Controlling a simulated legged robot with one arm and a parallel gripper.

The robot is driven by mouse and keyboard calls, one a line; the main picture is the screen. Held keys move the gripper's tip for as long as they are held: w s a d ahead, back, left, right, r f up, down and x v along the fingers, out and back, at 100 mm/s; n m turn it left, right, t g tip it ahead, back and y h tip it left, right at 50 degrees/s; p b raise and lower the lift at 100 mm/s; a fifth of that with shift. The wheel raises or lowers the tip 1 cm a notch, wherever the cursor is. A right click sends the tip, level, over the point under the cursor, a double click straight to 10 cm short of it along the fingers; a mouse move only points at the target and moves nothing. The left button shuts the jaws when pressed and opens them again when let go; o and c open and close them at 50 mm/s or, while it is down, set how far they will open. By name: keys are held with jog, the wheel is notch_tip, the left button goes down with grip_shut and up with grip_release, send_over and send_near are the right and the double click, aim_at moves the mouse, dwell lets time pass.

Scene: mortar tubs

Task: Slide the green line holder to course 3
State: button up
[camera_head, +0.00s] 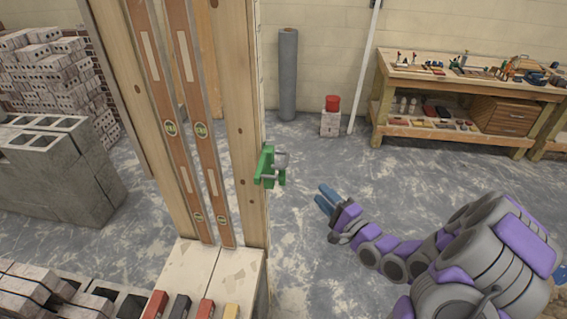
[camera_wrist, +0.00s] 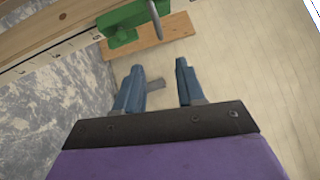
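The green line holder (camera_head: 267,167) is on the right edge of an upright wooden post (camera_head: 239,110), with a grey metal part facing right. In the wrist view the green holder (camera_wrist: 120,24) is at the top, against the wooden post with a marked white scale strip (camera_wrist: 62,50). A grey pin stands out from it. My gripper (camera_head: 325,197) is right of and a little below the holder, apart from it. In the wrist view its two blue fingers (camera_wrist: 158,80) are spread with nothing between them. The course numbers are not readable.
Two wooden levels (camera_head: 186,120) lean beside the post. Several coloured blocks (camera_head: 180,305) lie in front of the post's pale base. Grey blocks (camera_head: 55,170) stand left. A workbench (camera_head: 465,90) with tools is at the back right. The floor between is clear.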

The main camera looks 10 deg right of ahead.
send_near(286, 159)
jog(key=x, duration=0.3)
jog(key=b+x, duration=0.1)
jog(key=x, duration=0.2)
jog(key=b+x, duration=0.1)
jog(key=x, duration=0.2)
jog(key=shift+w+a+f, duration=0.2)
jog(key=shift+a+f, duration=0.15)
jog(key=shift+f, duration=0.05)
jog(key=shift+w, duration=0.15)
jog(key=shift+d, duration=0.45)
jog(key=shift+a, duration=0.3)
jog(key=c, duration=0.5)
grip_shut()
